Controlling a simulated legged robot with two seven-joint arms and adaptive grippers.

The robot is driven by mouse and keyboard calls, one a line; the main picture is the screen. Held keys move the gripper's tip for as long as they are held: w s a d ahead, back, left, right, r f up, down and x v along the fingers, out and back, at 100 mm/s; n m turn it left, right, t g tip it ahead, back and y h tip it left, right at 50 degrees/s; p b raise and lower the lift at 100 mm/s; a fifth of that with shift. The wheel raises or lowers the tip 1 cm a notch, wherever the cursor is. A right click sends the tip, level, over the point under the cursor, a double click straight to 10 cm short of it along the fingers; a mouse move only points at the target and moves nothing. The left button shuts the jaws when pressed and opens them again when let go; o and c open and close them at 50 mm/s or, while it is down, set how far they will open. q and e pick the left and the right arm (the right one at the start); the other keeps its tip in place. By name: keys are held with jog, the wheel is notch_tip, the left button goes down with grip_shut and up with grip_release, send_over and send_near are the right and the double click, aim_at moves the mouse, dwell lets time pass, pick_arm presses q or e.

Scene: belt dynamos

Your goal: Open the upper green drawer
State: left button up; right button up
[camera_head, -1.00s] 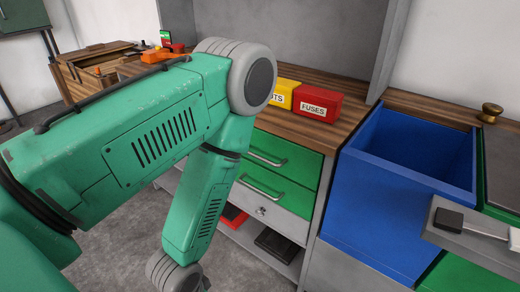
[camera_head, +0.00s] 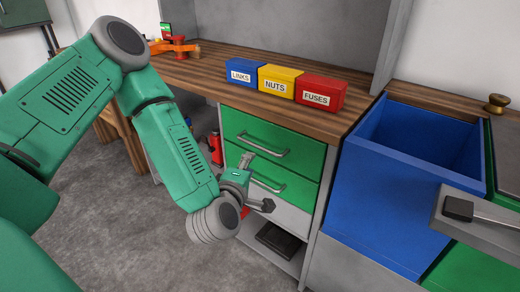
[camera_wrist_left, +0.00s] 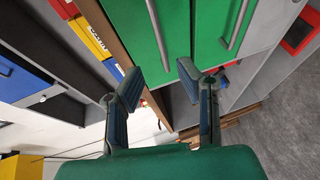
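The upper green drawer (camera_head: 300,157) is shut under the wooden worktop, with a silver bar handle (camera_head: 263,148) across its front. In the left wrist view it is the green panel nearer the worktop (camera_wrist_left: 172,25), and its handle (camera_wrist_left: 157,36) lies ahead of the fingers. My left gripper (camera_head: 256,183) is in front of the drawers, below the upper handle and near the lower drawer's handle. In the left wrist view its two fingers (camera_wrist_left: 160,84) are spread apart with nothing between them. My right gripper is out of view.
A lower green drawer (camera_head: 302,188) and a grey drawer (camera_head: 290,217) are below. Blue, yellow and red bins (camera_head: 320,92) stand on the worktop (camera_head: 220,85). A large blue open bin (camera_head: 385,205) is on the right. Open floor (camera_head: 120,240) lies left of the cabinet.

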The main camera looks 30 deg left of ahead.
aim_at(260, 148)
pick_arm(q)
jog(key=b+x, duration=0.2)
jog(key=x, duration=0.9)
jog(key=shift+w+a+f, duration=0.1)
jog(key=shift+w+a, duration=0.1)
grip_shut()
